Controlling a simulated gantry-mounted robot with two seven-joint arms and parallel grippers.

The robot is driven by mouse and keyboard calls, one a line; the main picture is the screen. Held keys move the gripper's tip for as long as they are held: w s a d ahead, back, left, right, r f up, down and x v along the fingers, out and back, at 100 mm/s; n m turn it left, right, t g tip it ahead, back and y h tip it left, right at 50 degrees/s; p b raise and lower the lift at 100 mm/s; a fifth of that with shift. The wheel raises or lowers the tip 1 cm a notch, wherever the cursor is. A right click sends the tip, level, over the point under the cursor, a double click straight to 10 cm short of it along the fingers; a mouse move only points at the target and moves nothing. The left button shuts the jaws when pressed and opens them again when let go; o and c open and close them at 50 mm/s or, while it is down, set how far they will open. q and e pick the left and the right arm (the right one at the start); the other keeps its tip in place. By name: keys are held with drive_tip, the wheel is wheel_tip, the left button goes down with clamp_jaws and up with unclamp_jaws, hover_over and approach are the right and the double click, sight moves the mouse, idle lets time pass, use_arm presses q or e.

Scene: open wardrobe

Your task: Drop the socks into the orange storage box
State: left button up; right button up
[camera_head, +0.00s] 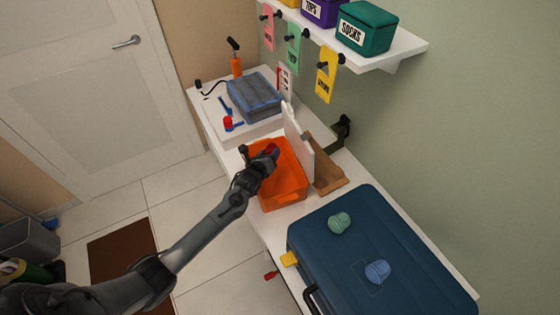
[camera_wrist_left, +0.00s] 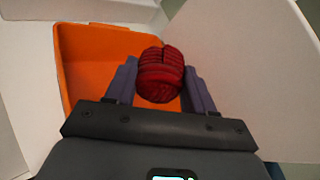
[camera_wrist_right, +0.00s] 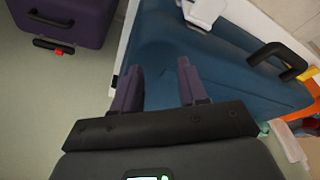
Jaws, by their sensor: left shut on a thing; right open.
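An orange storage box (camera_head: 284,186) stands open on the white surface; it also shows in the left wrist view (camera_wrist_left: 95,75). My left gripper (camera_head: 266,160) is over the box, shut on a rolled red sock bundle (camera_wrist_left: 160,75). In the left wrist view, the bundle sits between the fingertips with the box's orange inside behind it. A green sock bundle (camera_head: 340,222) and a blue sock bundle (camera_head: 377,271) lie on the blue suitcase (camera_head: 425,255). My right gripper (camera_wrist_right: 160,88) is open and empty over a blue surface; it does not show in the head view.
A white upright panel (camera_head: 298,140) and a brown wooden piece (camera_head: 328,178) stand right beside the box. A shelf (camera_head: 400,55) holding a green SOCKS box (camera_head: 366,27) overhangs at upper right.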

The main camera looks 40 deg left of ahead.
use_arm(q)
drive_tip(key=o, duration=1.1)
use_arm(e)
drive_tip(key=shift+a+r+p, duration=0.1)
drive_tip(key=shift+r+p, duration=0.8)
use_arm(q)
drive_tip(key=v, duration=1)
drive_tip(key=shift+s+d, duration=0.2)
drive_tip(key=shift+s, duration=0.15)
drive_tip(key=shift+r, duration=0.15)
